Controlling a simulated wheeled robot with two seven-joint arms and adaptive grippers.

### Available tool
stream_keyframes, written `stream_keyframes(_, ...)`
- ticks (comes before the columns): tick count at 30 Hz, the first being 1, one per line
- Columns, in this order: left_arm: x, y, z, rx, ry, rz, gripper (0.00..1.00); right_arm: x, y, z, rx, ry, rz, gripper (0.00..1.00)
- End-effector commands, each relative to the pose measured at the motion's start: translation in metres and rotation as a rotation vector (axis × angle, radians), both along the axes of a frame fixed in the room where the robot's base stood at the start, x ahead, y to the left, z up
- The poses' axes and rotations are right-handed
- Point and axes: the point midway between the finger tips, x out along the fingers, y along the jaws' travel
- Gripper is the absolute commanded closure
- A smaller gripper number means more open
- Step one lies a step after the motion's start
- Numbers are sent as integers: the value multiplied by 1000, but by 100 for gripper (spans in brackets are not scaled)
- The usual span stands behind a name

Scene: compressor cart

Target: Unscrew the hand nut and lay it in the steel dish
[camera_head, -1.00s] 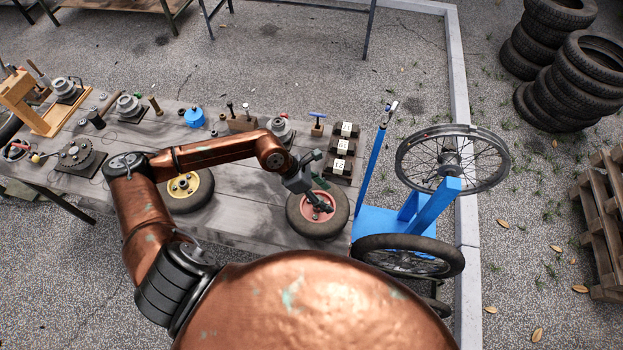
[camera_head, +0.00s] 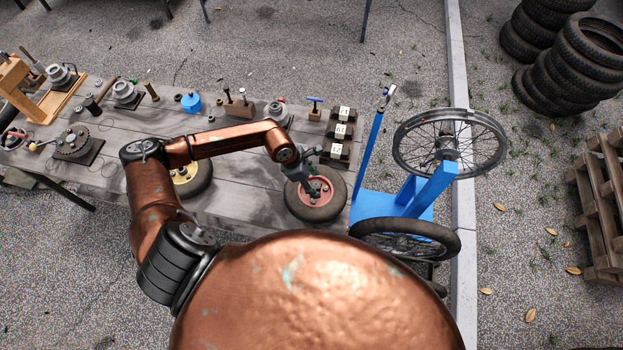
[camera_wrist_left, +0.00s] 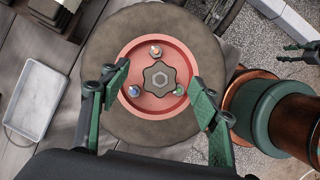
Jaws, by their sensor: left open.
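The hand nut (camera_wrist_left: 160,78) is a grey-brown lobed knob with a hexagonal centre, on the pink hub (camera_wrist_left: 137,62) of a tyred wheel lying flat on the bench. The wheel also shows in the head view (camera_head: 336,207). My left gripper (camera_wrist_left: 157,82) is open, its green fingers on either side of the nut in the picture, with no visible contact. In the head view my left gripper (camera_head: 309,189) is over the hub and hides the nut. The steel dish (camera_wrist_left: 36,98) lies empty left of the wheel in the wrist view; I cannot make it out in the head view.
Labelled weights (camera_head: 340,131) stand behind the wheel. A yellow-hubbed wheel (camera_head: 197,184) lies left. Part of what looks like my right gripper (camera_wrist_left: 303,50) shows at the wrist view's edge.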

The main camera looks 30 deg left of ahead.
Motion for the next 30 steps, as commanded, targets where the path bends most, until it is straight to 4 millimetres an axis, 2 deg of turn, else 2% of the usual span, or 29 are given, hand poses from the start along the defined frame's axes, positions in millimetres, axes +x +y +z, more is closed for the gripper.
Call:
stream_keyframes(6, 0, 0, 0, -1, -1, -1, 44, 1, -1, 0, -1, -1, 1, 60)
stream_keyframes(25, 0, 0, 0, -1, 0, 0, 88, 1, -6, 1, -6, -2, 2, 60)
stream_keyframes(26, 0, 0, 0, -1, 0, 0, 66, 1, -6, 1, -6, -2, 2, 60)
stream_keyframes(30, 0, 0, 0, -1, 0, 0, 76, 1, -6, 1, -6, -2, 1, 60)
